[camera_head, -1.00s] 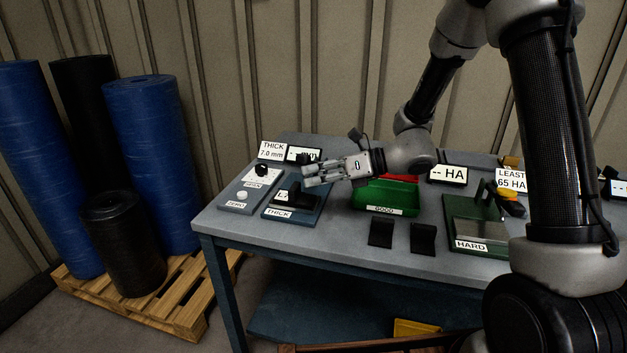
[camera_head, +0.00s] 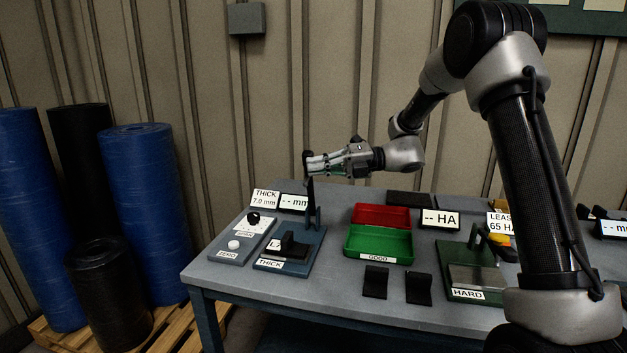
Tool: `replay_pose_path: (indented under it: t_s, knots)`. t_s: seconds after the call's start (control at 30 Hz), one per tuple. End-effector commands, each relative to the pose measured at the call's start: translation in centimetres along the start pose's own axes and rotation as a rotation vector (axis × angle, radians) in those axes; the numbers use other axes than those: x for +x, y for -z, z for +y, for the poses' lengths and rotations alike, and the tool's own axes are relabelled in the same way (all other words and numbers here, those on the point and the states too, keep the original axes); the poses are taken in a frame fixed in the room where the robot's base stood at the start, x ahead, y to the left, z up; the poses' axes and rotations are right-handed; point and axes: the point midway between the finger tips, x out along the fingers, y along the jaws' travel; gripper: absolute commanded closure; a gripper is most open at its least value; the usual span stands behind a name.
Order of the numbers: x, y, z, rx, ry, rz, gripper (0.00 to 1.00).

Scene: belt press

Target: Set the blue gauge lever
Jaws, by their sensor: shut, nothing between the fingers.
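The blue gauge (camera_head: 304,246), labelled THICK, stands at the left end of the table. Its dark lever (camera_head: 311,193) points up, nearly upright, from the back of the gauge. A black bent piece (camera_head: 292,246) sits on the gauge, partly covering a label behind it. My gripper (camera_head: 312,163) is shut and empty, held level above the gauge with its fingertips at the lever's top end. They overlap there in the picture; I cannot tell whether they touch. The gauge's display (camera_head: 294,202) shows "-- mm", partly cut off by the lever.
A panel with a ZERO button (camera_head: 234,244) and a black knob (camera_head: 253,218) lies left of the gauge. Red (camera_head: 382,214) and green (camera_head: 362,255) trays are to the right. Two black pieces (camera_head: 376,283) lie at the front edge. A green HARD gauge (camera_head: 465,292) stands further right.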

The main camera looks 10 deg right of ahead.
Motion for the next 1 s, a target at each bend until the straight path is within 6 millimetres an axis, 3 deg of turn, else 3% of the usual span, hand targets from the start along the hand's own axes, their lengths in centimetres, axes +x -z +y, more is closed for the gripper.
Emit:
replay_pose_path:
  t_s: [0.4, 1.0]
  knots:
    - [-0.7, -2.2, 0.1, 0.000, 0.001, 0.000, 1.00]
    - [-0.7, -1.8, 0.1, 0.001, 0.001, 0.000, 1.00]
